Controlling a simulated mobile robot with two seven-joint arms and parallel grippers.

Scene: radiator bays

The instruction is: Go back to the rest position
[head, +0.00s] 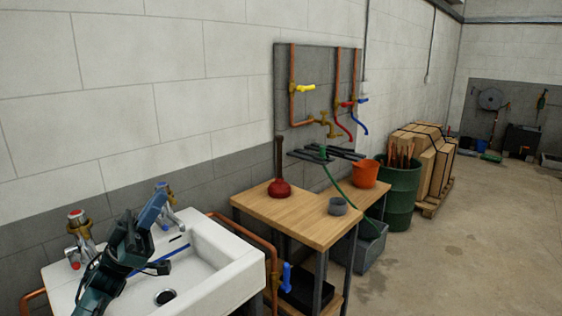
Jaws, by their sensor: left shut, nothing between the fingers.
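My left gripper (152,210) shows at the lower left, over the white sink (225,252). It is shut with nothing held, and its arm comes up from the bottom left edge. It overlaps the back part of the basin in the picture; I cannot tell whether it touches anything. My right gripper is not in view.
A tap with a red mark (78,225) and a blue-marked tap (168,205) stand behind the sink, close to my arm. A wooden workbench (320,228) with a red plunger (279,187) stands to the right. Concrete floor (470,250) lies open at the right.

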